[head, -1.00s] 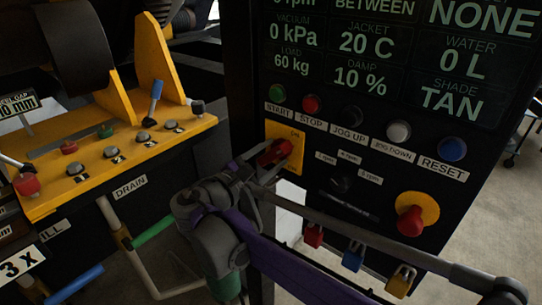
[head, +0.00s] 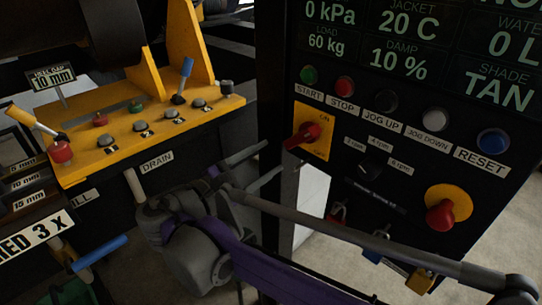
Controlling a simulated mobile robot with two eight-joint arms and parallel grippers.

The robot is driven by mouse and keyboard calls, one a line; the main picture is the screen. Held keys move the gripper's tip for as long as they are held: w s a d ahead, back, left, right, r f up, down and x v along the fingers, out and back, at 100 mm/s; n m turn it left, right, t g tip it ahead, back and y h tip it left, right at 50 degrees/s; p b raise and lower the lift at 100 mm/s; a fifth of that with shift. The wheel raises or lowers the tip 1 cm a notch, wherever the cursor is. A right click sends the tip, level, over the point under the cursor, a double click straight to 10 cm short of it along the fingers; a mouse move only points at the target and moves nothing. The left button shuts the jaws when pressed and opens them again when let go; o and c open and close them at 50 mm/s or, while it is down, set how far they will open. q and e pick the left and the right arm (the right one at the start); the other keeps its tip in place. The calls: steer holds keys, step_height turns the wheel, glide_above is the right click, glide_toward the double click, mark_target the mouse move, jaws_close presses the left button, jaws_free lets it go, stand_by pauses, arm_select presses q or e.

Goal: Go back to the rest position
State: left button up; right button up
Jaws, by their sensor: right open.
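My right gripper (head: 273,158) is in the middle of the head view, its two grey fingers apart with nothing between them. It is just left of and below the red rotary switch handle (head: 302,137) on its yellow plate, apart from it as far as I can tell. The handle slants from lower left to upper right. My right arm, with purple and grey links, crosses the lower right of the view. My left gripper is not in view.
The black control panel (head: 400,180) fills the right side, with buttons, a yellow-ringed red stop knob (head: 440,214) and padlocks below. A yellow lever console (head: 130,140) stands at left. A blue handle (head: 100,252) sits low left. Pale floor shows at right.

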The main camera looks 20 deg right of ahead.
stand_by(0.3)
steer(key=s+d+f+m+g+y, duration=0.1)
steer(key=s+d+f+m+y, duration=0.2)
steer(key=f, duration=0.5)
steer(key=s+d+f+m+g+y, duration=0.1)
steer(key=s+d+f+g+y, duration=0.1)
steer(key=s+d+f+y, duration=0.45)
steer(key=s+a+f+m+y, duration=0.3)
steer(key=s+a+f+m, duration=0.1)
steer(key=f, duration=0.4)
steer(key=s+a+f+m+t+y, duration=0.1)
steer(key=s+a+f+m+y, duration=0.3)
steer(key=f, duration=0.3)
steer(key=shift+a+f+m+t, duration=0.3)
steer(key=shift+a+f+m, duration=0.05)
steer(key=shift+a+m, duration=0.4)
